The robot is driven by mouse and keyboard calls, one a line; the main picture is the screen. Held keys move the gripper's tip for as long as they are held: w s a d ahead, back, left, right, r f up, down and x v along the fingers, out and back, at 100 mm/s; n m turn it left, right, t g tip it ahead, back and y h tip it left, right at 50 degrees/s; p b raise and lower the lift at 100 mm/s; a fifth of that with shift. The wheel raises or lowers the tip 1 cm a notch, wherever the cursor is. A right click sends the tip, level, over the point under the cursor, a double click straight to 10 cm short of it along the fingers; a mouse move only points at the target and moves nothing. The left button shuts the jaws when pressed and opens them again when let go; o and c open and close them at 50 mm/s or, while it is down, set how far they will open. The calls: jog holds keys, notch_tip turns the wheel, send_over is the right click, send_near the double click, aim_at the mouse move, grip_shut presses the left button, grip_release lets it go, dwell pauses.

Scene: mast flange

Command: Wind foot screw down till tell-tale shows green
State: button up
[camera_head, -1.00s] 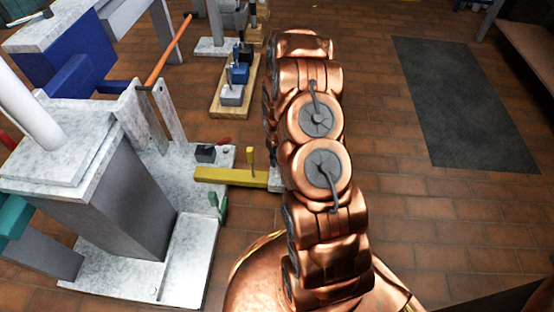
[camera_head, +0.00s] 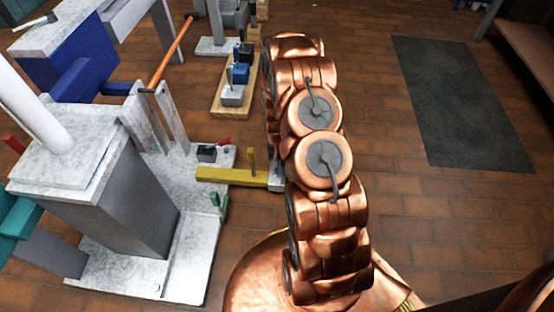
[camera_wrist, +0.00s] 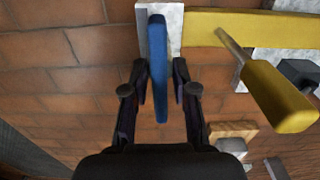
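A blue bar (camera_wrist: 158,65), which looks like the foot screw's handle, stands at the end of the yellow beam (camera_wrist: 200,28) in the wrist view, in front of a pale grey block (camera_wrist: 174,28). My gripper (camera_wrist: 160,85) has one finger on each side of the bar, with narrow gaps showing. It is open around the bar. In the head view the yellow beam (camera_head: 232,176) runs from the grey base to behind my copper arm, which hides my gripper and the blue bar. I cannot make out a tell-tale or its colour.
A yellow handle (camera_wrist: 280,97) on a metal rod rises from the beam close to my gripper's right. A dark block (camera_head: 207,153), a red lever (camera_head: 224,141) and a green clamp (camera_head: 219,204) sit on the grey base. Brick floor right of my arm is clear, with a dark mat (camera_head: 465,100).

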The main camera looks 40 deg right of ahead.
jog(key=shift+o, duration=1.3)
jog(key=shift+r+p, duration=0.95)
jog(key=shift+r, duration=1.55)
jog(key=s+a+r+n+p, duration=0.1)
jog(key=s+a+r+p, duration=0.4)
jog(key=r, duration=0.9)
jog(key=a+r+n+p, duration=0.25)
jog(key=r+p, duration=0.45)
jog(key=r, duration=0.8)
jog(key=s+a+r+n+p, duration=0.1)
jog(key=s+a+r+p, duration=0.3)
jog(key=r, duration=1)
jog(key=s+a+r+n+p, duration=0.1)
jog(key=s+a+r+p, duration=0.2)
jog(key=s+r+p, duration=0.3)
jog(key=s+a+r+n+g+p, duration=0.1)
jog(key=s+a+r+p, duration=0.2)
jog(key=r, duration=1)
jog(key=s+a+r+n+p, duration=0.1)
jog(key=s+a+r+p, duration=0.2)
jog(key=s+r+p, duration=0.6)
jog(key=s+r, duration=0.1)
jog(key=s, duration=0.2)
jog(key=shift+s+a+r+g, duration=0.3)
jog(key=shift+r+g, duration=0.05)
jog(key=shift+g, duration=0.05)
